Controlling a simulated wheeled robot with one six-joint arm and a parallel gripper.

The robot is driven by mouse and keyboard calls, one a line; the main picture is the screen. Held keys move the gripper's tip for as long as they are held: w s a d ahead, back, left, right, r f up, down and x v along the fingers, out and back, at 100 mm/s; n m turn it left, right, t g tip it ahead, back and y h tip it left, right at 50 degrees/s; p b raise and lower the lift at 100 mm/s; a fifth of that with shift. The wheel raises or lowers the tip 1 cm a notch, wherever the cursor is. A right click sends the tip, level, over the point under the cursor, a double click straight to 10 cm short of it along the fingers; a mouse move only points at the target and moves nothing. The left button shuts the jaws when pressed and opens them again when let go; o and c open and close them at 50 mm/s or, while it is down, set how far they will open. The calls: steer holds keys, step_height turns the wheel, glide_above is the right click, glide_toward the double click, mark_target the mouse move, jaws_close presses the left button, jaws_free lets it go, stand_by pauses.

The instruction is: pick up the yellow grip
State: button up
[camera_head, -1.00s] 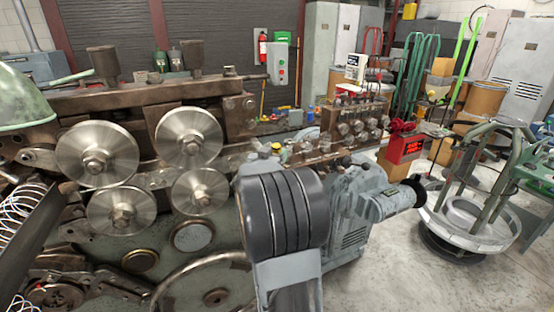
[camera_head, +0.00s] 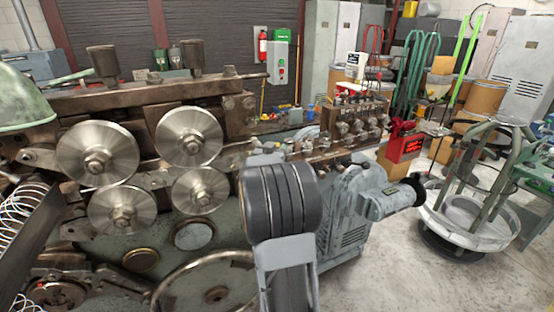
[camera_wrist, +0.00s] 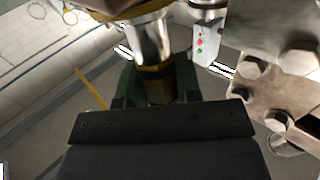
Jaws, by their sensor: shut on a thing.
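A shiny metal cylinder (camera_wrist: 150,40) rises from the band. The gripper is shut on it, though the contact is partly hidden by the broad black gripper body at the bottom. In the head view, my dark ribbed arm joint hides the gripper and the grip.
Bolted steel parts (camera_wrist: 283,70) crowd the right of the wrist view. In the head view, the coiler's metal rollers (camera_head: 190,137) stand left of my arm. A grey motor housing (camera_head: 350,215) is close on its right. Open floor (camera_head: 400,270) lies at the lower right.

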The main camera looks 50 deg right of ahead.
steer(key=c, duration=0.3)
jaws_close()
steer(key=shift+r, duration=0.15)
